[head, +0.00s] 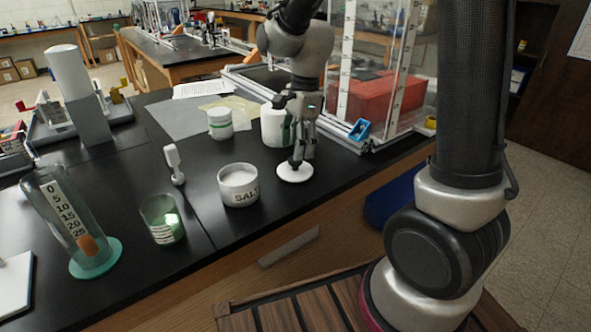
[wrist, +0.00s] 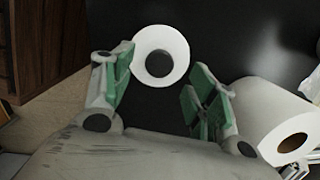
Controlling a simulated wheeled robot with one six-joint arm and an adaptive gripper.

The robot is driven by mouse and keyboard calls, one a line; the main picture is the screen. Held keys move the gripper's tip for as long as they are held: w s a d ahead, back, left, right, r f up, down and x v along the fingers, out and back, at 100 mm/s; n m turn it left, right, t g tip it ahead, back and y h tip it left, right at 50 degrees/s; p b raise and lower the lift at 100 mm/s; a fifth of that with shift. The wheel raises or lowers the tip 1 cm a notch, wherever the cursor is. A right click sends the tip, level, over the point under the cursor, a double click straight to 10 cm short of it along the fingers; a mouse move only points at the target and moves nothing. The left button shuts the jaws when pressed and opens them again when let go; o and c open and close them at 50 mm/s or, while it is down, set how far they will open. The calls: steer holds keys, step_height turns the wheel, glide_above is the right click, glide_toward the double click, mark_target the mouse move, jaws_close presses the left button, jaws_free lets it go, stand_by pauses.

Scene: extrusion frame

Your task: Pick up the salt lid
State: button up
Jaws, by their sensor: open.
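The salt lid is a white disc with a dark knob (head: 294,173), lying flat on the black bench just right of the salt jar. The salt jar (head: 239,187) is white, labelled SALT and open, with white contents showing. My gripper (head: 302,155) points down over the lid, its fingertips close to the knob. In the wrist view, the lid (wrist: 179,48) lies at the top, its knob in line with the gap between the green-padded fingers (wrist: 160,75). The fingers are apart, with nothing held. In the head view they partly cover the lid's far side.
A white roll (head: 272,127) stands close behind my gripper; it also shows at right in the wrist view (wrist: 285,125). The bench's front edge is close to the lid.

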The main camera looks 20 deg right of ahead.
mark_target(295, 167)
steer(key=f, duration=0.4)
steer(key=shift+a+f, duration=0.3)
steer(key=shift+f, duration=0.05)
steer(key=shift+c, duration=0.5)
steer(key=c, duration=1)
steer(key=shift+o, duration=0.2)
